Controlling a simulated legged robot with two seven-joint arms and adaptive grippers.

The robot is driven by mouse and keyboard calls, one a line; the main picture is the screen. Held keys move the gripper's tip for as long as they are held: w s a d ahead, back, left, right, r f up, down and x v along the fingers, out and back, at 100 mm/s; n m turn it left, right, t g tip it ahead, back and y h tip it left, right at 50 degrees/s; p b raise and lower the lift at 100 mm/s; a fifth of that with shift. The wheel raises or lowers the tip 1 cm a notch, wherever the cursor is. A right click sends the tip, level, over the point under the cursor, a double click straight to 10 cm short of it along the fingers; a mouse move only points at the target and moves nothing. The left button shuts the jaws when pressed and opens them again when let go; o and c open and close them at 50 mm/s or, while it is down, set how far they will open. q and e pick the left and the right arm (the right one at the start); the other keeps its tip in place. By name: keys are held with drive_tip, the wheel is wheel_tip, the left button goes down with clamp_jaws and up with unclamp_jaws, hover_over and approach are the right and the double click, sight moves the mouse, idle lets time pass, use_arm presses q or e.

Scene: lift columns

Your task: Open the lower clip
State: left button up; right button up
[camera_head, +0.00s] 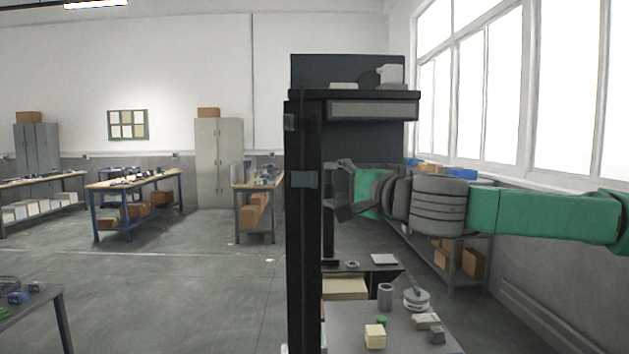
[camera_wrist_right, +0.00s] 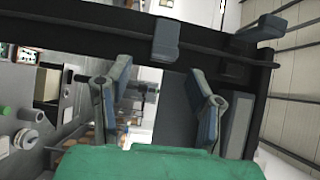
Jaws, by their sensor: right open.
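The lower clip (camera_head: 304,179) is a small blue-grey block on the black upright column (camera_head: 303,255). In the wrist view the lower clip (camera_wrist_right: 166,40) sticks out from the column, just beyond the gap between my fingers. The upper clip (camera_head: 289,122) is higher on the column and shows at the upper right in the wrist view (camera_wrist_right: 262,27). My right gripper (camera_head: 340,188) is open and empty, right of the column at about the lower clip's height. Its fingers (camera_wrist_right: 160,70) appear apart from the clip. My left gripper is out of view.
A shelf (camera_head: 372,110) with grey items juts right from the column above my arm. Below stands a table (camera_head: 350,330) with a grey cup (camera_head: 385,296), a round device (camera_head: 416,299) and small blocks.

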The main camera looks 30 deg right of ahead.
sight(315, 181)
drive_tip(key=w, duration=0.1)
drive_tip(key=w+a, duration=0.1)
drive_tip(key=w, duration=0.3)
drive_tip(key=shift+w+a+r, duration=0.1)
drive_tip(key=shift+a+r, duration=0.05)
drive_tip(key=shift+a, duration=0.25)
drive_tip(key=shift+d, duration=0.15)
drive_tip(key=shift+d, duration=0.2)
clamp_jaws()
